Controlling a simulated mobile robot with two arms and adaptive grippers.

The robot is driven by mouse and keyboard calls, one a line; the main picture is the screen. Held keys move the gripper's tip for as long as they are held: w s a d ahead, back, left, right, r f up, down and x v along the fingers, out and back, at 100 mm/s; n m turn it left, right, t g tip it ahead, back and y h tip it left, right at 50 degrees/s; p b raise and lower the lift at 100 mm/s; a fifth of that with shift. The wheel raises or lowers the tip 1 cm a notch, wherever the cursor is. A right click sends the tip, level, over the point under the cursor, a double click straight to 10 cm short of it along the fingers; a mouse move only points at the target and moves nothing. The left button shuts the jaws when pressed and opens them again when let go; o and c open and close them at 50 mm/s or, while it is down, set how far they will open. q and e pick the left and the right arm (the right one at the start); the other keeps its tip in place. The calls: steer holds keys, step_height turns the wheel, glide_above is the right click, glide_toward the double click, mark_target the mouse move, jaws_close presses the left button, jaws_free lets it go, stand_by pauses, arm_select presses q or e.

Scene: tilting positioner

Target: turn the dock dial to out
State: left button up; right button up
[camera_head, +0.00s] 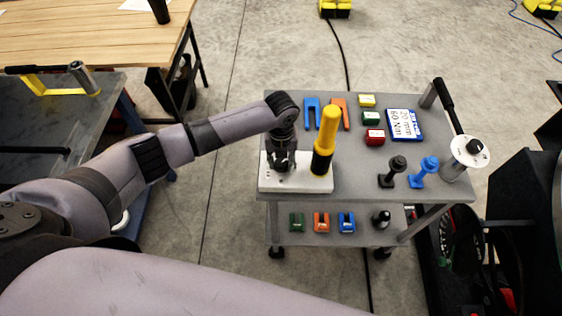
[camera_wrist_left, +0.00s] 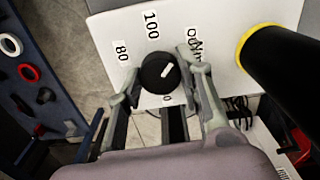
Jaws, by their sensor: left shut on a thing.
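The white dock (camera_head: 295,184) sits at the front left of the grey cart top. In the left wrist view, its round black dial (camera_wrist_left: 156,73) has a white pointer mark slanting up and to the right. White labels 80 (camera_wrist_left: 122,51) and 100 (camera_wrist_left: 151,25) stand around it; another label at upper right is partly hidden by a finger. My left gripper (camera_head: 281,163) is down over the dock, and in the wrist view its fingers (camera_wrist_left: 160,82) are shut on the dial from both sides. My right gripper is not in view.
A yellow and black tool (camera_head: 325,140) stands upright on the dock, close right of my left gripper. Coloured blocks, a label plate (camera_head: 404,125), black and blue knobbed pieces and a white-capped cylinder (camera_head: 465,153) occupy the cart's right. Small coloured parts sit on the lower shelf (camera_head: 335,244).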

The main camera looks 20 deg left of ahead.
mark_target(281, 163)
arm_select(q)
steer(key=shift+w+r+m+b, duration=0.15)
steer(key=shift+m+b, duration=0.3)
steer(key=shift+m, duration=1.25)
steer(key=o, duration=1.2)
steer(key=shift+c, duration=0.2)
step_height(281, 163, up, 12)
steer(key=shift+f, duration=0.2)
